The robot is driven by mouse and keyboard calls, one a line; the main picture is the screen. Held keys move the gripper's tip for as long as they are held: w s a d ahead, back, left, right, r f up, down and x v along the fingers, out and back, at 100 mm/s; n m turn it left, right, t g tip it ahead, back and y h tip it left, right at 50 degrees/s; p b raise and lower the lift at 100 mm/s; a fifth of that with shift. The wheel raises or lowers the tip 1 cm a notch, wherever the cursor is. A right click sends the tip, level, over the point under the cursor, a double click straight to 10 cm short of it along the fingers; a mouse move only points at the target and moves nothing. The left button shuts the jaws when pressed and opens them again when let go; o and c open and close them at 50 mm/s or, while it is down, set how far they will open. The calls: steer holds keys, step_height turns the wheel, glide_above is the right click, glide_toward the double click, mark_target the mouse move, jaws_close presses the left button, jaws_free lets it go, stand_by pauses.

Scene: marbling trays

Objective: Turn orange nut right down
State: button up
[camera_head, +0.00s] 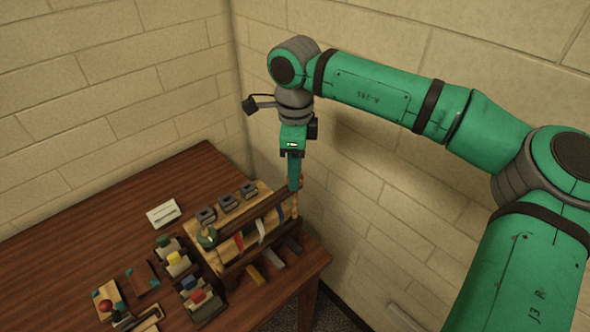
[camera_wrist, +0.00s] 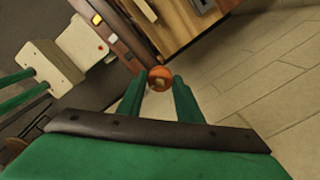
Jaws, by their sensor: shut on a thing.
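The orange nut (camera_wrist: 160,77) shows in the wrist view between the tips of my gripper (camera_wrist: 160,88). My two green fingers are shut on its sides. A lighter spot shows in the middle of the nut. In the head view my gripper (camera_head: 295,183) points down at the far right end of the wooden rack (camera_head: 262,190), and a bit of the orange nut (camera_head: 300,181) shows beside the fingertips. How far down the nut sits on its thread is too small to tell.
Several dark blocks (camera_head: 228,203) stand along the rack. Small holders with coloured knobs (camera_head: 174,257) stand in front of it. A white card (camera_head: 163,213) lies on the brown table (camera_head: 100,219), whose left part is clear. The brick wall (camera_head: 360,190) is close behind my gripper.

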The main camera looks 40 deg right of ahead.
steer(key=shift+r, duration=0.1)
stand_by(0.3)
steer(key=o, duration=1)
steer(key=shift+o, duration=0.2)
step_height(320, 180, up, 11)
stand_by(0.4)
